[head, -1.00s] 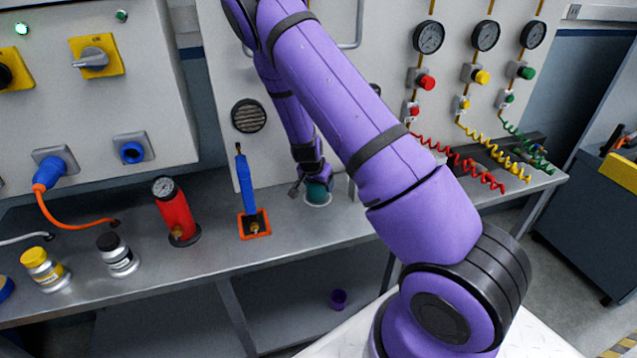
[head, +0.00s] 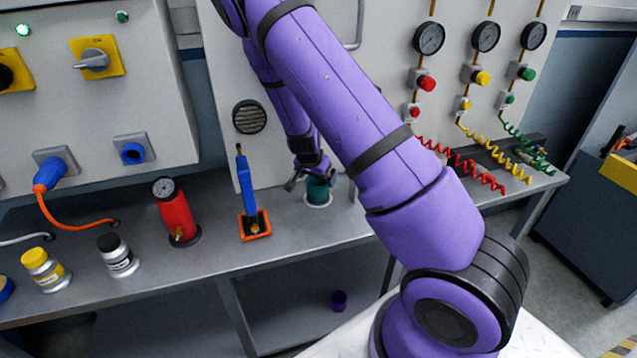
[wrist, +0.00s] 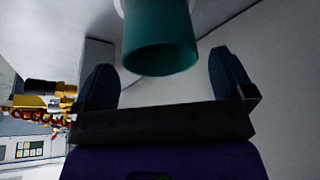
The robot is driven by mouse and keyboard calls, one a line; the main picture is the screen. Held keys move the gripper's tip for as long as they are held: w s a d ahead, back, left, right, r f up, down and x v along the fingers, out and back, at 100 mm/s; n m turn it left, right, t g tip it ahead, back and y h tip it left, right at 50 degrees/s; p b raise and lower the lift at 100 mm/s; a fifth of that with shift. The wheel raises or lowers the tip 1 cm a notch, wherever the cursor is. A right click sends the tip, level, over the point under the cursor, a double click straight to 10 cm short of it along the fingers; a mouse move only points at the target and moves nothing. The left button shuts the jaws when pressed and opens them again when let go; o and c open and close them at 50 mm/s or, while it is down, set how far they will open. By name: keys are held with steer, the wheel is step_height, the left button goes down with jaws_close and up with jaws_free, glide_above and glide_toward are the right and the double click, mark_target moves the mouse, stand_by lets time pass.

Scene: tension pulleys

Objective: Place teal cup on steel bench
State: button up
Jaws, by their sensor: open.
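The teal cup (head: 317,190) stands upright on a pale round disc (head: 318,203) on the steel bench (head: 200,262), near the bench's back. My gripper (head: 308,180) is open beside the cup, with one finger showing at its left; my arm covers part of the view. In the wrist view the teal cup (wrist: 160,45) shows beyond and between the two spread fingers of my gripper (wrist: 165,85). There are visible gaps between the cup and both fingers.
A blue tool in an orange holder (head: 253,228) and a red gauge cylinder (head: 177,215) stand left of the cup. Two jars (head: 118,256) stand farther left. The wall panel rises close behind.

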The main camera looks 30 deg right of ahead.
steer(key=s+a+r+n+y, duration=0.2)
steer(key=s+a+r, duration=0.25)
steer(key=r, duration=0.55)
steer(key=s+a+r+n+t+y, duration=0.15)
steer(key=s+a+r, duration=0.3)
steer(key=r, duration=0.55)
steer(key=s+a+r+n+y, duration=0.25)
steer(key=s+r, duration=0.25)
steer(key=r, duration=0.5)
steer(key=s+a+r+n+h, duration=0.1)
steer(key=s+r+n, duration=0.2)
steer(key=s, duration=0.7)
steer(key=s+a+r+n+t+h, duration=0.1)
steer(key=s+r+n, duration=0.2)
steer(key=s+r, duration=0.3)
steer(key=s, duration=0.3)
steer(key=shift+s+a+r, duration=0.3)
steer(key=shift+s+r, duration=0.05)
steer(key=shift+s, duration=0.05)
steer(key=shift+t, duration=0.25)
